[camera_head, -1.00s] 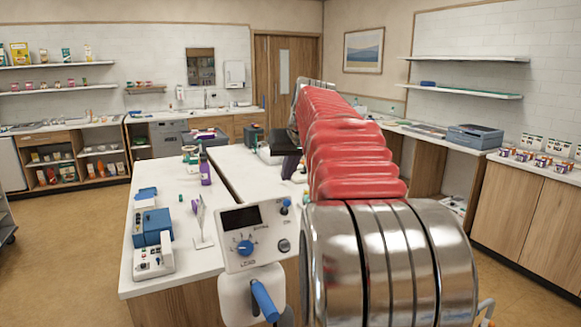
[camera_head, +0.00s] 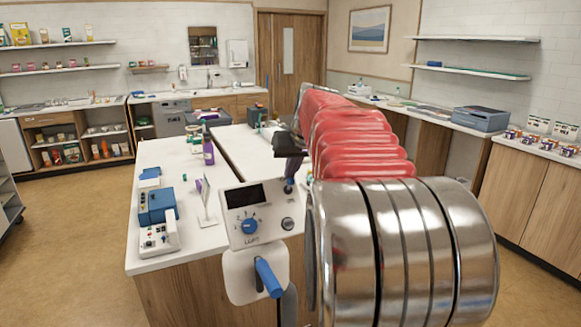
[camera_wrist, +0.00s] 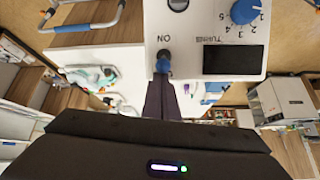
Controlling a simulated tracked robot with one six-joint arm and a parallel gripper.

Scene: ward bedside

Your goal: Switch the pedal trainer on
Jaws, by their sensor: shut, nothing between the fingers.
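The pedal trainer's white control panel (camera_head: 252,211) stands at the near edge of the table, with a dark display (camera_head: 244,195), a blue numbered dial (camera_head: 250,226) and a round grey button (camera_head: 288,223). A blue-tipped switch (camera_head: 289,187) sits at its upper right. In the wrist view the panel (camera_wrist: 205,82) appears turned round, and the switch (camera_wrist: 163,64) is beside the word ON. My gripper (camera_head: 290,167) is shut and empty just above the switch. In the wrist view its dark fingertips (camera_wrist: 163,85) meet or overlap the blue tip; I cannot tell whether they touch.
A blue crank handle (camera_head: 268,278) sticks out below the panel. A small stand card (camera_head: 207,203), a blue and white device (camera_head: 157,215) and a purple bottle (camera_head: 208,148) stand on the white table (camera_head: 175,158).

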